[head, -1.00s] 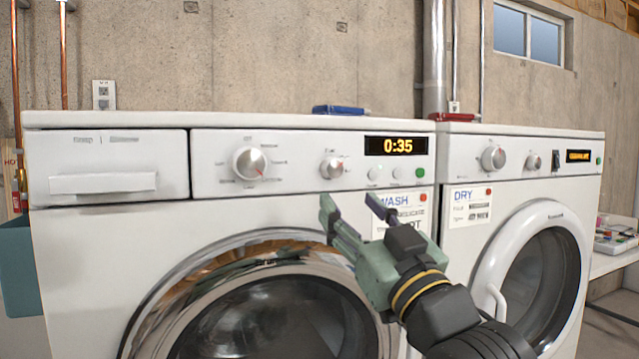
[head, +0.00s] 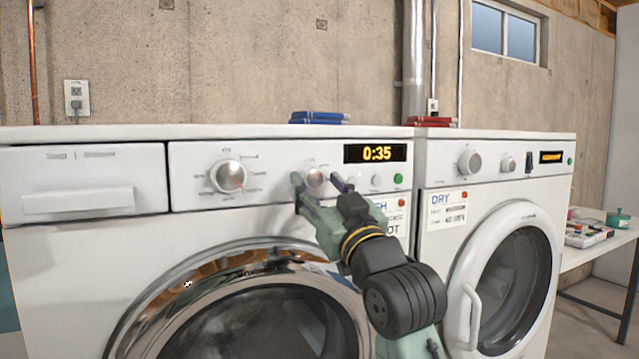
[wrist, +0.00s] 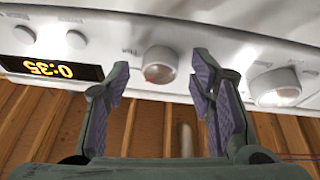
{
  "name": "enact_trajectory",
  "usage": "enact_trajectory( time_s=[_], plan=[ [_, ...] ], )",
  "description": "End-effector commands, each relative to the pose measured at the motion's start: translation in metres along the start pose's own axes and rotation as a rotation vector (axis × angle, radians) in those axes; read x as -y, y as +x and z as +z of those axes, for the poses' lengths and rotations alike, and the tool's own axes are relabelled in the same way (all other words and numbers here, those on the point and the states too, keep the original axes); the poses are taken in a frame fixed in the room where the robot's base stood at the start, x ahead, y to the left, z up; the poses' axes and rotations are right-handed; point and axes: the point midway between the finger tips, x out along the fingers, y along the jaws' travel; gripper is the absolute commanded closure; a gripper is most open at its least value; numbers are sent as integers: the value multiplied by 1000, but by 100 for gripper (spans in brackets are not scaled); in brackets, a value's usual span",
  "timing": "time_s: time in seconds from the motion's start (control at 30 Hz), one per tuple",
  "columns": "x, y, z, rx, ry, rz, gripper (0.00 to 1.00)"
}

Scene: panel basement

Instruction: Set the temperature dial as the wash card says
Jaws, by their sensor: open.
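The washer's smaller dial (head: 315,178) is a round silver-white knob left of the display. My gripper (head: 318,186) is open in front of it, one finger on each side. In the wrist view, which shows the panel upside down, the dial (wrist: 160,62) sits between the open fingers (wrist: 163,75), with visible gaps and a red mark on its edge. Its printed labels are too small or hidden to read. The wash card (head: 390,222) hangs below the display, partly behind my gripper; "SH" and "OT" show.
A larger knob (head: 228,176) is left of the small dial. The display (head: 375,153) reads 0:35, with a green button (head: 398,179) below. The dryer (head: 490,240) with its own card (head: 447,208) stands right. Blue (head: 318,118) and red (head: 432,121) items lie on top.

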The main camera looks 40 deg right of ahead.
Motion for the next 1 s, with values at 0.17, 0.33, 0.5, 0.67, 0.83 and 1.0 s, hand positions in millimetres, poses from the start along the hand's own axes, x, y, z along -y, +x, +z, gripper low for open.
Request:
enact_trajectory(
  time_s=[0.17, 0.33, 0.5, 0.67, 0.83, 1.0],
  plan=[
    [0, 0, 0, 0, 0, 0, 50],
    [0, 0, 0, -1, 0, 0, 59],
    [0, 0, 0, -1, 1, 0, 70],
    [0, 0, 0, -1, 1, 0, 81],
    [0, 0, 0, -1, 1, 0, 92],
    [0, 0, 0, -1, 2, 0, 99]
  ],
)
